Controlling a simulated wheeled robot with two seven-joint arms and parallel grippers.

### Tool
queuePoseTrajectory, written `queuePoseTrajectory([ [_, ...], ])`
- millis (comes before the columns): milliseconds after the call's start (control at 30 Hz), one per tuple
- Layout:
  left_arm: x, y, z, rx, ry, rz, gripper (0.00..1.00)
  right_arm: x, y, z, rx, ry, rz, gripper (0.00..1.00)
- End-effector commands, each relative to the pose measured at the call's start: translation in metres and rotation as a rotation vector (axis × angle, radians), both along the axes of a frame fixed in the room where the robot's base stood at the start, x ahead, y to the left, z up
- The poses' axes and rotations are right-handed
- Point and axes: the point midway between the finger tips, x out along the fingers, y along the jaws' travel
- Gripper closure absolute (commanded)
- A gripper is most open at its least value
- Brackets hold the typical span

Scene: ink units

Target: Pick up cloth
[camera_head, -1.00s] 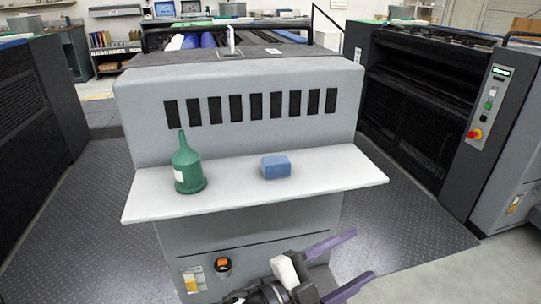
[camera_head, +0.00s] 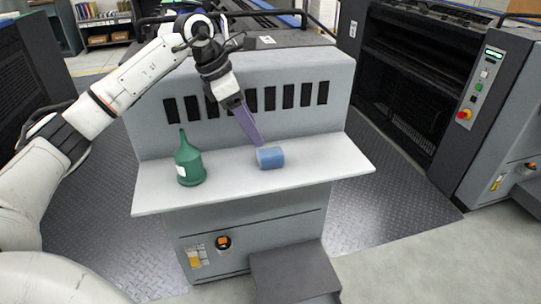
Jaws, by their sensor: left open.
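The blue cloth (camera_head: 271,158), a small folded or rolled bundle, lies on the light grey shelf (camera_head: 322,170) at the front of the grey machine. My left gripper (camera_head: 258,141) reaches down from above with its purple fingers just behind and above the cloth. It is open, and its fingers overlap each other in this view. The tips are very close to the cloth's top edge; I cannot tell whether they touch it. My right gripper is out of view.
A green bottle (camera_head: 189,163) with a narrow spout stands upright on the shelf, left of the cloth. The machine's slotted front panel (camera_head: 320,70) rises behind the shelf. The shelf right of the cloth is clear. A dark grey step (camera_head: 294,276) is below.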

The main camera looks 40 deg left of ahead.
Motion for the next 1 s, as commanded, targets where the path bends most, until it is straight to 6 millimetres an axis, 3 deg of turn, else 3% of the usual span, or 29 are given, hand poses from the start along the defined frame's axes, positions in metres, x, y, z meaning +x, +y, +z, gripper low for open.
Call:
queuePoseTrajectory([
  [200, 0.010, -0.012, -0.033, -0.004, 0.004, -0.002, 0.39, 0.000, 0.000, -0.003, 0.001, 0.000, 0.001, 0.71],
  [433, 0.016, -0.020, -0.048, -0.005, 0.002, -0.003, 0.39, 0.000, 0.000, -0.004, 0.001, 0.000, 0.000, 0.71],
  [700, 0.027, -0.037, -0.081, -0.005, 0.002, -0.002, 0.39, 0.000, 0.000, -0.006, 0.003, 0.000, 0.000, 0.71],
  [933, 0.029, -0.038, -0.084, -0.005, -0.001, -0.003, 0.39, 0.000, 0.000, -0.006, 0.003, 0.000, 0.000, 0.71],
  [1000, 0.029, -0.038, -0.084, -0.005, -0.001, -0.003, 0.47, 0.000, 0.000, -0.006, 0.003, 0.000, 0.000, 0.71],
])
